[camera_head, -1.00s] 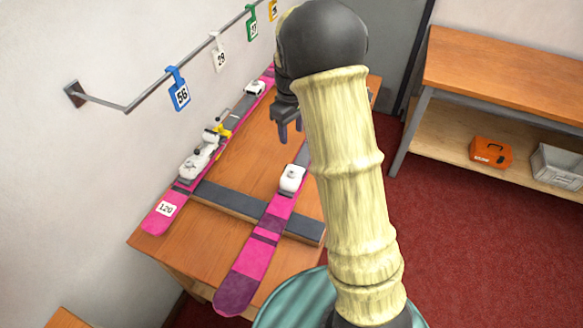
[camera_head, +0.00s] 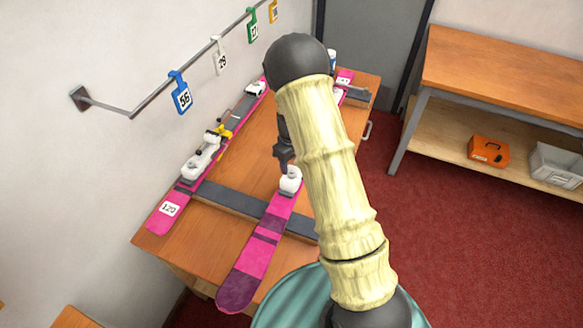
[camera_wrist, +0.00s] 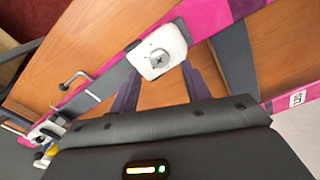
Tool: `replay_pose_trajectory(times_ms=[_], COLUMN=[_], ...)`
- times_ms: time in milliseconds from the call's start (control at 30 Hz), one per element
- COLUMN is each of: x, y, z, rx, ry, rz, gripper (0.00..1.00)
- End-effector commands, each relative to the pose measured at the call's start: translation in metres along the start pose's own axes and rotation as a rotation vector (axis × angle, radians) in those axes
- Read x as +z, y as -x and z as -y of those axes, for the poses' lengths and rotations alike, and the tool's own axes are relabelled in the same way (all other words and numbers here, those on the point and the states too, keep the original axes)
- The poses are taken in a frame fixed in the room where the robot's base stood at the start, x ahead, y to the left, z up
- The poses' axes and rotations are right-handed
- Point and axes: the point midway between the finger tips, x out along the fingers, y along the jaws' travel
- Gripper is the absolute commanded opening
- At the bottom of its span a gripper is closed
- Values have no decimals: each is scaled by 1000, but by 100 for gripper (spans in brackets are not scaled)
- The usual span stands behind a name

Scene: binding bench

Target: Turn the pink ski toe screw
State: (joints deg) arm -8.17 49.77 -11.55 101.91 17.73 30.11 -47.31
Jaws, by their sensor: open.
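Two pink skis lie on the wooden bench. The nearer ski (camera_head: 254,255) carries a white toe piece (camera_head: 291,184), which also shows in the wrist view (camera_wrist: 166,42). A cross-slotted screw (camera_wrist: 159,61) shows on the toe piece's face in the wrist view. My gripper (camera_head: 284,163) is just above this toe piece in the head view. In the wrist view my gripper (camera_wrist: 160,76) is open and empty, its two dark fingers apart with the screw ahead between them. I cannot tell whether the fingers touch the toe piece. My forearm hides part of this ski.
The other pink ski (camera_head: 163,217), tagged 120, lies along the wall with white bindings and a yellow part. A dark crossbar (camera_head: 235,199) lies under both skis. Numbered tags (camera_head: 181,94) hang from a wall rail. A shelf bench (camera_head: 500,80) stands at right.

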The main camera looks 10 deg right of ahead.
Motion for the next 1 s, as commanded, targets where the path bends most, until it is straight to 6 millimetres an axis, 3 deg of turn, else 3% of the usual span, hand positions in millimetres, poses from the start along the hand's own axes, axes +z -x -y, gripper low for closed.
replay_pose_trajectory(times_ms=[300,633,867,1000], x=[0,0,0,0], y=[-37,-42,-41,-41], z=[0,0,0,0], rx=[-1,0,0,0], ry=[-1,-1,-1,-2], rz=[1,-1,0,0], gripper=[47,47,4,3])
